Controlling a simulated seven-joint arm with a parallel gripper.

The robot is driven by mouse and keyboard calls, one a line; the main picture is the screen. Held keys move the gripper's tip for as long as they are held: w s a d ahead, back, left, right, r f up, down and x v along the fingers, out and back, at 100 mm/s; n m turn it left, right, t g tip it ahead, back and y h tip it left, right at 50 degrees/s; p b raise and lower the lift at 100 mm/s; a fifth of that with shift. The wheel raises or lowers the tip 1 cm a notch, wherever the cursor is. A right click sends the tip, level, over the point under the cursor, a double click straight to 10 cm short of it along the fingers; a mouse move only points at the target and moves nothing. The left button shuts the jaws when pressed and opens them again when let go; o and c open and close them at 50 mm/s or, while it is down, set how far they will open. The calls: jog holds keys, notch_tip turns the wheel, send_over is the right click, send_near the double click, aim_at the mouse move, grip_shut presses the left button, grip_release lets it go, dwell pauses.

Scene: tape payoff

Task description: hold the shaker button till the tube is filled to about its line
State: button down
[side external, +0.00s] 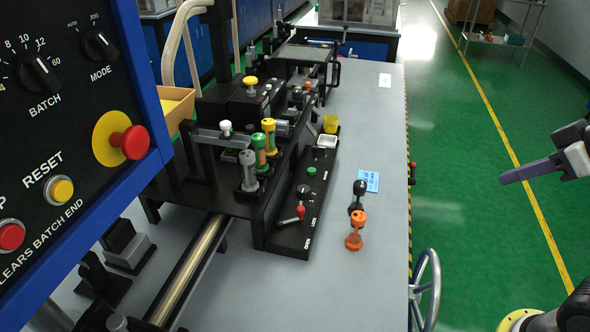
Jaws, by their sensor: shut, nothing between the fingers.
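My gripper (507,179) is at the right edge of the side view, pointing left over the green floor side of the bench. Its fingers are shut and empty, well apart from the bench things. A small green button (311,171) sits on a black control panel (285,232), beside a red-handled lever (292,218); I cannot tell for certain that it is the shaker button. Several small capped cylinders, grey (248,172), green (261,154) and yellow (269,137), stand on the black machine. I cannot make out which is the tube, its line or its fill.
An orange piece (354,232) and a black-knobbed piece (357,198) stand on the grey bench (370,285) near a blue label (369,181). A yellow cup (330,124) stands behind the panel. A large control box (75,120) fills the left. A handwheel (428,285) is at the bench's right edge.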

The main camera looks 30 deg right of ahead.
jog(key=w+d+r+n+t+h, duration=0.1)
jog(key=w+r, duration=0.3)
jog(key=w, duration=0.3)
jog(key=w+r+n+t, duration=0.1)
jog(key=w+r, duration=0.3)
jog(key=w, duration=0.3)
jog(key=n+y, duration=0.1)
jog(key=n, duration=0.5)
send_over(312, 171)
notch_tip(312, 171, down, 18)
jog(key=shift+s+d+f, duration=0.2)
jog(key=shift+s, duration=0.15)
jog(key=shift+f, duration=4.4)
jog(key=shift+f, duration=0.15)
